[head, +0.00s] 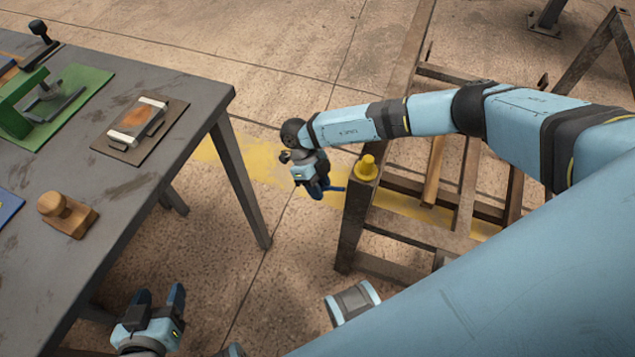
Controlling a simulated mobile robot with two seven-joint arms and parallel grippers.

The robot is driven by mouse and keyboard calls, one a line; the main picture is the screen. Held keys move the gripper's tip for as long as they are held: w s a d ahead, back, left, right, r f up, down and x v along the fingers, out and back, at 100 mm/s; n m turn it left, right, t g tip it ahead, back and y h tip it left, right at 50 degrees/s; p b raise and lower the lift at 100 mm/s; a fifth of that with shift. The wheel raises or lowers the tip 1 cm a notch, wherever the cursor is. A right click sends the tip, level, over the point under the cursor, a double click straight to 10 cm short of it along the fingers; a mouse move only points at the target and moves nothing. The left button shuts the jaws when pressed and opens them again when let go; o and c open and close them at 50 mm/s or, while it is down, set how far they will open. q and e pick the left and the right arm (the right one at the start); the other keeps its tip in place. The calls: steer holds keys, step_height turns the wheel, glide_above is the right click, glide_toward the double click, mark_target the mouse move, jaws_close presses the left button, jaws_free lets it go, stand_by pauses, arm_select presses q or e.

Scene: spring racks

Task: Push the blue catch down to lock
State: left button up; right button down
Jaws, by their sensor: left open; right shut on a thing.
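The blue catch (336,189) shows as a short, thin blue bar beside the rack's near post. Most of it is hidden by my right gripper. My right gripper (316,190) reaches in from the right, points down and is shut at the catch. The exact contact is too small to make out. My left gripper (160,296) is at the bottom left, below the table edge. Its two blue fingers are apart with nothing between them, and it is far from the catch.
A yellow knob (366,168) tops the post of the brown metal rack (420,226). A grey table (160,80) at left carries a green fixture (85,82), a white-framed block (137,122) and a wooden-handled block (68,214). Bare floor lies between table and rack.

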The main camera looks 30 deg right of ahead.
steer(key=shift+s+d+f, duration=0.4)
steer(key=shift+d+f, duration=0.05)
steer(key=shift+f, duration=0.3)
steer(key=shift+d+f, duration=0.15)
steer(key=shift+d, duration=0.15)
stand_by(0.8)
stand_by(1.0)
steer(key=c, duration=0.8)
jaws_free()
steer(key=shift+w+a+r, duration=0.2)
steer(key=shift+a+r, duration=0.05)
steer(key=shift+r, duration=0.2)
steer(key=p+v, duration=0.1)
steer(key=v, duration=1.2)
steer(key=shift+p, duration=0.35)
steer(key=shift+f, duration=0.1)
